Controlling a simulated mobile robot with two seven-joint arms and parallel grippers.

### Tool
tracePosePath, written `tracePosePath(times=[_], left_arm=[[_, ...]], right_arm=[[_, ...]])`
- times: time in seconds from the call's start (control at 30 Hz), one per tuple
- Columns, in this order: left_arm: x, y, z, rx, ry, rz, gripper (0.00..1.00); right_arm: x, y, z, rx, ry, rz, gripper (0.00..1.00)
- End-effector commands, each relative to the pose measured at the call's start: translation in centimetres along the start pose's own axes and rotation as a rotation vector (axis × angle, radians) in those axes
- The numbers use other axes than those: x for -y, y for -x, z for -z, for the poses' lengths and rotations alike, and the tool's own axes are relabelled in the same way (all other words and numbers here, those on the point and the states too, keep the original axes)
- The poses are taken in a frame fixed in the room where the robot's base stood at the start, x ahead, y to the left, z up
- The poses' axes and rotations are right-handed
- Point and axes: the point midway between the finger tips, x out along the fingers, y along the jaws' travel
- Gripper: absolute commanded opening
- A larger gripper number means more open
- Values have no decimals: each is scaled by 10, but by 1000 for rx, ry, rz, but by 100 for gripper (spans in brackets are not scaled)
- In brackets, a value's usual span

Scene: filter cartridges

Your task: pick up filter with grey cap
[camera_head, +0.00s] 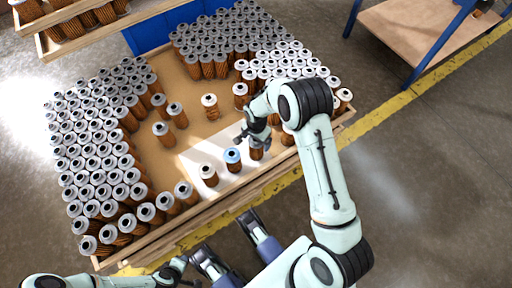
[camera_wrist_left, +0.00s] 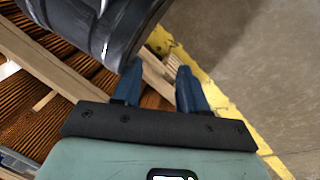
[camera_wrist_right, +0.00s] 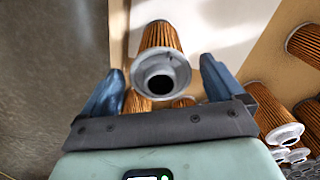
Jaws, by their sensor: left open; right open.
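My right gripper (camera_head: 254,136) is open, low over the front right part of the crate. In the right wrist view a filter with a grey cap (camera_wrist_right: 160,72) stands between its spread fingers, with a gap on both sides. In the head view that filter (camera_head: 256,153) is mostly hidden under the gripper. Other grey-capped filters (camera_head: 95,150) stand in a large block at the crate's left. My left gripper (camera_wrist_left: 159,70) is open and empty beside the crate's near edge; a dark, blurred part covers the top left of its view.
A blue-capped filter (camera_head: 232,156) and a pale-capped one (camera_head: 208,173) stand just left of the right gripper. More filters (camera_head: 290,65) crowd the back and right. The crate floor (camera_head: 190,140) is partly clear in the middle. A wooden shelf table (camera_head: 410,35) stands at upper right.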

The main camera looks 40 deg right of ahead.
Motion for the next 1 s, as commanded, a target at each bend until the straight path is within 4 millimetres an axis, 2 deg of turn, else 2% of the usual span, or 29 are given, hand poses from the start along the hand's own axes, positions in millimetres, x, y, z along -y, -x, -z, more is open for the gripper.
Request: tracePosePath(times=[0.2,0.3,0.53,0.7,0.73,1.0], left_arm=[[19,-18,-24,77,20,35,43],[24,-21,-30,98,27,44,43],[25,-20,-31,102,28,46,43],[25,-20,-31,101,28,45,43],[25,-20,-31,101,28,45,43],[24,-20,-31,100,27,45,43]], right_arm=[[0,-35,0,2,0,-4,95],[0,-45,0,1,0,-2,95],[0,-45,0,1,-1,0,95],[0,-45,0,1,0,0,40],[0,-45,0,1,0,0,37],[0,-44,0,1,0,0,37]])
